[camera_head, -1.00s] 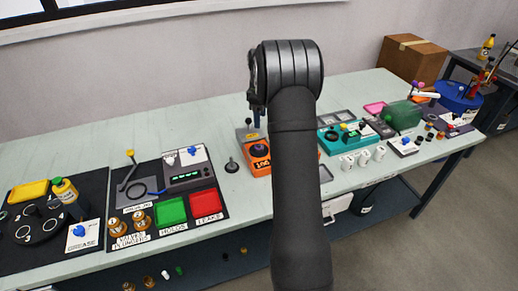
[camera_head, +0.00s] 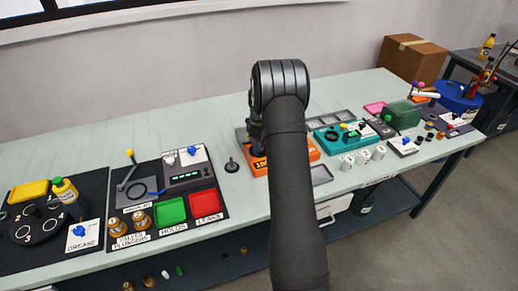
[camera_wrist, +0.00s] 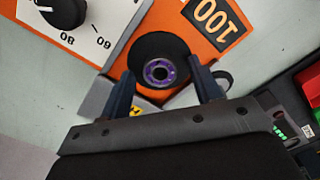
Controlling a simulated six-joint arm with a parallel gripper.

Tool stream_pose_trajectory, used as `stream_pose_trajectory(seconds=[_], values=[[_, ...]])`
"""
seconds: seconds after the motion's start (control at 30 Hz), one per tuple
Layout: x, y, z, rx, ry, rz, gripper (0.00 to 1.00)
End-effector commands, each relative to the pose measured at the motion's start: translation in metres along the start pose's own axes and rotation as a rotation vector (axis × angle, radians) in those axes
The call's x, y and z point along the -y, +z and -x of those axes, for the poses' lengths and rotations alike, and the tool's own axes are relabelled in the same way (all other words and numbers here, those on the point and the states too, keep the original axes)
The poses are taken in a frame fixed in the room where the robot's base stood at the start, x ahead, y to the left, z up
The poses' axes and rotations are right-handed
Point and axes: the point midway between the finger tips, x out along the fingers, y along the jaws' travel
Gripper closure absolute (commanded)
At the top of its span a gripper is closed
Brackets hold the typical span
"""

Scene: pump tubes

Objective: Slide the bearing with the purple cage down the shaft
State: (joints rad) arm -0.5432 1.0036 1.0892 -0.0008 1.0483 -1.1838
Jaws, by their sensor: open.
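The bearing with the purple cage (camera_wrist: 159,73) lies on a round black plate (camera_wrist: 143,50) on an orange unit marked 100 (camera_wrist: 212,40) in the wrist view. My gripper (camera_wrist: 161,68) is open, with one finger on either side of the bearing and gaps between. Whether the fingertips are down at its height I cannot tell. In the head view the orange unit (camera_head: 308,148) is partly behind my arm, and the bearing is hidden.
A white dial (camera_wrist: 77,17) sits on the orange unit. Green (camera_head: 171,211) and red (camera_head: 205,203) trays lie to the left in the head view. White cups (camera_head: 363,157) and a teal unit (camera_head: 329,137) stand to the right. The bench behind the post is clear.

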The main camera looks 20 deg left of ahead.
Motion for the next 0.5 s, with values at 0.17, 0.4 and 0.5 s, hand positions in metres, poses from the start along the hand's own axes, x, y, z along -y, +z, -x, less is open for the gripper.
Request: stream_pose_trajectory(seconds=[0.17,0.4,0.5], values=[[-0.0004,0.0,-0.0017,0.0,0.002,0.0,0.42],[-0.0004,0.0001,-0.0014,0.0,0.002,0.0,0.81],[-0.0005,0.0,-0.0012,-0.001,0.002,0.0,0.95]])
